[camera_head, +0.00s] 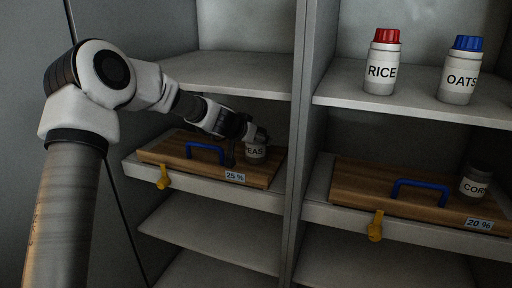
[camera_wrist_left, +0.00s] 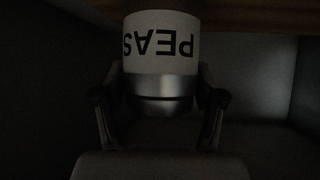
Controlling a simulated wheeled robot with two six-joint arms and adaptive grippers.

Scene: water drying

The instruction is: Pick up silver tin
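A tin labelled PEAS (camera_head: 255,152), with a white label and a silver metal band, stands on the left wooden board inside the cabinet. In the left wrist view the tin (camera_wrist_left: 161,45) appears upside down and centred, with its silver part (camera_wrist_left: 160,90) toward the gripper. My left gripper (camera_head: 248,138) reaches into the shelf at the tin, partly covering it. In the left wrist view its two fingers (camera_wrist_left: 160,102) are on either side of the tin. The dim picture does not show whether they touch it. My right gripper is not in view.
The left board (camera_head: 165,151) has a blue handle (camera_head: 205,147) and a 25 % tag (camera_head: 235,177). A shelf (camera_head: 215,72) lies above, and a divider (camera_head: 303,130) stands right. Beyond are RICE (camera_head: 382,65), OATS (camera_head: 460,72) and CORN (camera_head: 475,184) jars and a 20 % board (camera_head: 350,185).

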